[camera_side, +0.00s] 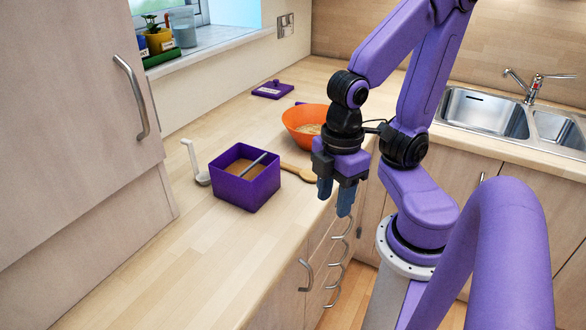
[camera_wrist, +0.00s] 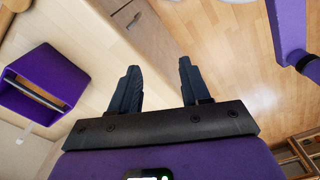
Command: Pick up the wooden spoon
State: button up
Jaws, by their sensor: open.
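The wooden spoon (camera_side: 297,171) lies on the counter in the side view, between the purple box and my gripper. Its right end is partly hidden behind my gripper. My gripper (camera_side: 335,199) points down, open and empty, to the right of the spoon and by the counter's front edge. In the wrist view, my gripper (camera_wrist: 159,75) has its two dark fingers apart, with drawer fronts and floor beyond them. A tan shape at that view's top left corner may be part of the spoon; I cannot tell.
The open purple box (camera_side: 246,178) with a grey-handled tool inside stands left of the spoon. A white ladle (camera_side: 196,163) is beside it. An orange bowl (camera_side: 306,124) stands behind. A purple lid (camera_side: 273,90) lies farther back. The front left counter is clear.

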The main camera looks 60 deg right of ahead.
jog(key=shift+o, duration=0.4)
jog(key=w+r+m, duration=0.2)
jog(key=w+m, duration=0.2)
jog(key=w, duration=0.6)
notch_tip(320, 180, up, 2)
jog(key=m, duration=0.9)
send_over(285, 166)
jog(key=w, duration=0.5)
jog(key=f, duration=1.1)
jog(key=shift+s+d+f, duration=0.1)
jog(key=shift+s+d, duration=0.1)
jog(key=shift+w+d+f, duration=0.1)
jog(key=shift+d+f, duration=0.1)
jog(key=shift+f, duration=1.25)
jog(key=shift+d+f, duration=0.2)
jog(key=shift+f, duration=1.25)
grip_shut()
